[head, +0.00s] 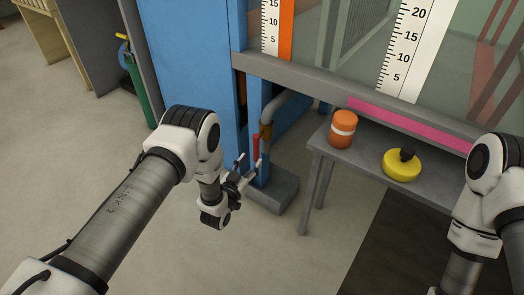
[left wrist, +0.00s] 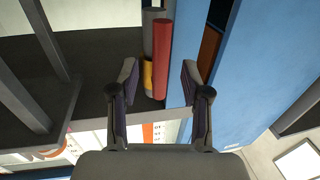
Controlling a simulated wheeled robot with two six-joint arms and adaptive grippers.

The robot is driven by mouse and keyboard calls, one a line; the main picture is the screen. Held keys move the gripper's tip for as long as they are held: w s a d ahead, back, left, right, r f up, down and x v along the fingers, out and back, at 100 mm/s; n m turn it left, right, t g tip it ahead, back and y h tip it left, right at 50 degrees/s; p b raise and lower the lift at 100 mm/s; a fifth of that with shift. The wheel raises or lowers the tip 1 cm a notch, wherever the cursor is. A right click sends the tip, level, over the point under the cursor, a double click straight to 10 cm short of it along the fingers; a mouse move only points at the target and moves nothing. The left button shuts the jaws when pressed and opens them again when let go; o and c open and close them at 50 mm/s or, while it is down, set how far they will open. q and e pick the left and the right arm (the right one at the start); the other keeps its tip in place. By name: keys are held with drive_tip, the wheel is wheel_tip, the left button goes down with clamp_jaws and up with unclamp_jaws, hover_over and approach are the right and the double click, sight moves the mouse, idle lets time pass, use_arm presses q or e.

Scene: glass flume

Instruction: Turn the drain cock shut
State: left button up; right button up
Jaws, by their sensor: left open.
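The drain cock has a red lever (head: 256,146) and a brass-yellow body (head: 265,132) on a grey pipe (head: 277,106) that bends down beside the blue post. In the left wrist view the red lever (left wrist: 161,60) lies alongside the grey pipe (left wrist: 149,35), with the yellow body (left wrist: 148,75) partly behind it. My left gripper (head: 250,164) is open, just below and in front of the lever. In the left wrist view the lever shows between the spread fingers (left wrist: 159,72); I see no contact. My right arm enters at right; its gripper is out of view.
A blue post (head: 186,60) stands left of the pipe, with a grey foot block (head: 274,194) below. A grey bench (head: 365,155) to the right carries an orange jar (head: 343,128) and a yellow round container (head: 401,167).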

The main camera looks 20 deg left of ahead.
sight(255, 155)
use_arm(q)
drive_tip(key=w, duration=0.1)
drive_tip(key=w+b, duration=0.1)
drive_tip(key=w, duration=0.1)
drive_tip(key=w+b, duration=0.1)
drive_tip(key=shift+w+d+f, duration=0.25)
drive_tip(key=shift+w+d, duration=0.1)
drive_tip(key=shift+w, duration=0.05)
drive_tip(key=shift+w+r, duration=0.15)
drive_tip(key=shift+w, duration=0.25)
drive_tip(key=shift+c, duration=0.3)
clamp_jaws()
